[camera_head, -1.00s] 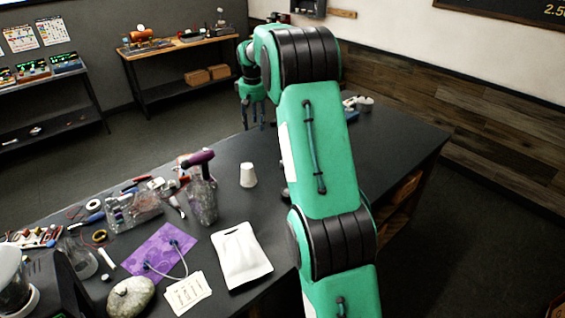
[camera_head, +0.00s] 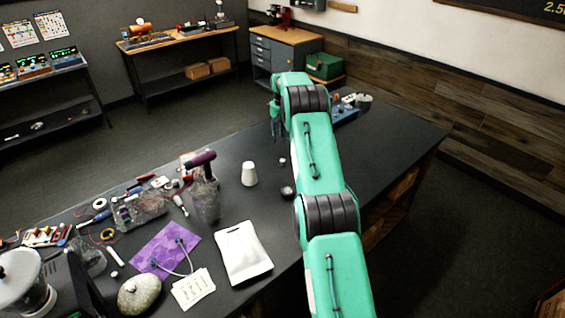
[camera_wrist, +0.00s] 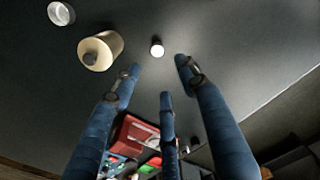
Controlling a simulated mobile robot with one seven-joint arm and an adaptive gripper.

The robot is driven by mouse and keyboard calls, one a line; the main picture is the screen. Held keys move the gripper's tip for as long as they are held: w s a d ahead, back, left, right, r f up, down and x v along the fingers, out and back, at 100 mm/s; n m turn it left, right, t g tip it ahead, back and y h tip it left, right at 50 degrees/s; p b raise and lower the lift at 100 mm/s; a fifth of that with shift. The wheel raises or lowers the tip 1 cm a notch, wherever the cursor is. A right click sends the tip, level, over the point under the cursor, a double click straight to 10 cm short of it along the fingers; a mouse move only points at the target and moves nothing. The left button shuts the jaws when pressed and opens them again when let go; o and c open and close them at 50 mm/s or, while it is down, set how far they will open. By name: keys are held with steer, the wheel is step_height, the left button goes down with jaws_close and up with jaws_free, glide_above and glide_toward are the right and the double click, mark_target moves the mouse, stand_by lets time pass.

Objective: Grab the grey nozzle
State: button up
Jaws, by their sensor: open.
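No part is plainly a grey nozzle. In the wrist view, a pale beige cylinder (camera_wrist: 103,47) with a dark grey end lies on the dark surface, and a small part with a bright white top (camera_wrist: 157,48) stands just beyond my fingertips. I cannot tell which, if either, is the nozzle. My gripper (camera_wrist: 160,72) has three blue fingers spread apart with nothing between them. In the head view, my gripper (camera_head: 277,128) hangs, fingers down, over the far part of the table; the arm partly hides what is behind it. A small white part (camera_head: 282,161) sits nearer on the table.
Clutter fills the left side. A blue device (camera_head: 345,113) stands behind my arm. The right side is clear.

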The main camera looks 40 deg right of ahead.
steer(key=shift+d+f, duration=0.1)
steer(key=shift+f, duration=0.2)
glide_above(283, 160)
steer(key=shift+w+f+p, duration=0.15)
steer(key=shift+f+p, duration=0.05)
steer(key=shift+f, duration=1.9)
steer(key=shift+w+f+p, duration=0.15)
steer(key=shift+f, duration=1.9)
steer(key=shift+s+f+p, duration=0.15)
steer(key=shift+f+p, duration=0.35)
steer(key=shift+f, duration=2.1)
jaws_close()
